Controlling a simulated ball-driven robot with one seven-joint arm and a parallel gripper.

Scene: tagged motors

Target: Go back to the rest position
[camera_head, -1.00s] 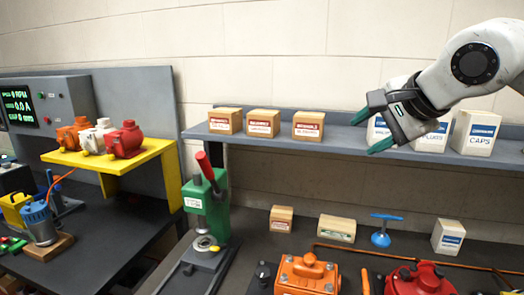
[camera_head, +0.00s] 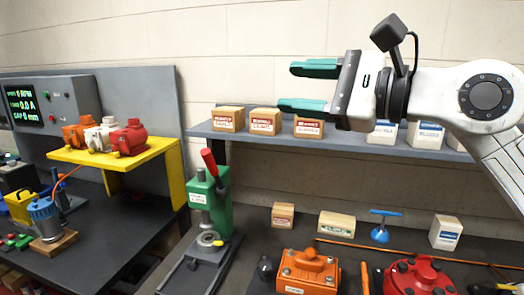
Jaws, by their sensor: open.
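My gripper (camera_head: 308,87) is in the upper right of the head view, in front of the wall and above the grey shelf. Its two green fingers point left and are spread apart, with nothing between them. The lower finger overlaps the top of the right cardboard box on the shelf in the picture; I cannot tell its distance from that box. My arm reaches in from the right edge and hides part of the shelf.
The shelf (camera_head: 350,143) carries cardboard boxes (camera_head: 265,121) and white boxes (camera_head: 426,136). A green press (camera_head: 208,205) stands at centre left. Motors (camera_head: 128,137) sit on a yellow stand (camera_head: 120,158). An orange motor (camera_head: 308,272) and a red one (camera_head: 418,277) are in front.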

